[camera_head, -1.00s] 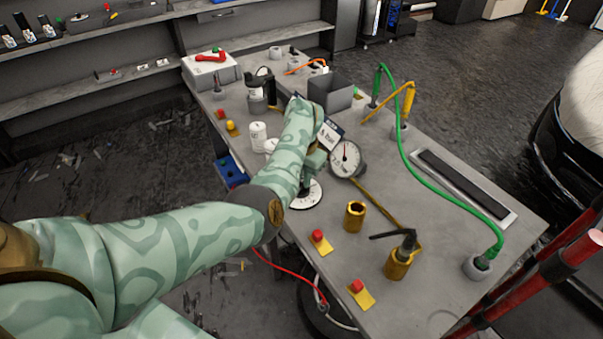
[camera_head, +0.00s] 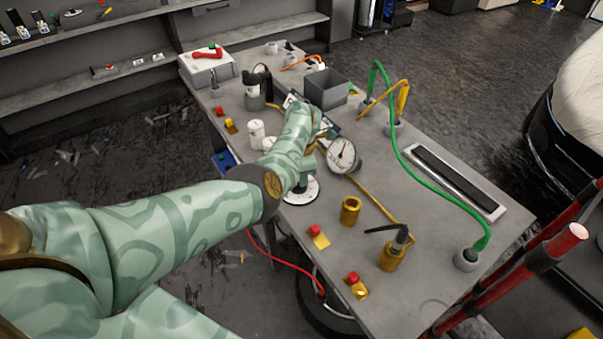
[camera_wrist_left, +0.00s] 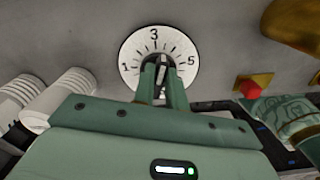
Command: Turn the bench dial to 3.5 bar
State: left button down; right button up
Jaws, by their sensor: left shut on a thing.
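The bench dial (camera_head: 301,192) is a white disc on the front part of the bench. In the left wrist view its face (camera_wrist_left: 130,52) shows 1, 3 and 5 with tick marks between. My left gripper (camera_wrist_left: 162,76) is shut on the dial's dark knob (camera_wrist_left: 162,60), whose white mark points up, a little right of the 3. In the head view my left gripper (camera_head: 303,182) is over the dial and partly hides it. A round white gauge (camera_head: 342,156) with a needle stands just right of the gripper; its figures are too small to read.
White cylinders (camera_head: 256,132) stand left of my forearm. A gold cup (camera_head: 350,210), red buttons on yellow plates (camera_head: 318,236) and a gold fitting with a black lever (camera_head: 393,256) are at the front. A grey bin (camera_head: 327,88) and green hose (camera_head: 430,184) lie beyond.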

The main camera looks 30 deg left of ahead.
pick_arm(q)
jog(key=shift+w+r, duration=0.1)
dwell(0.4)
jog(key=c, duration=1.4)
grip_release()
jog(key=shift+c, duration=0.2)
notch_tip(320, 180, up, 16)
jog(key=p, duration=0.6)
jog(key=shift+p, duration=0.4)
jog(key=shift+r, duration=0.1)
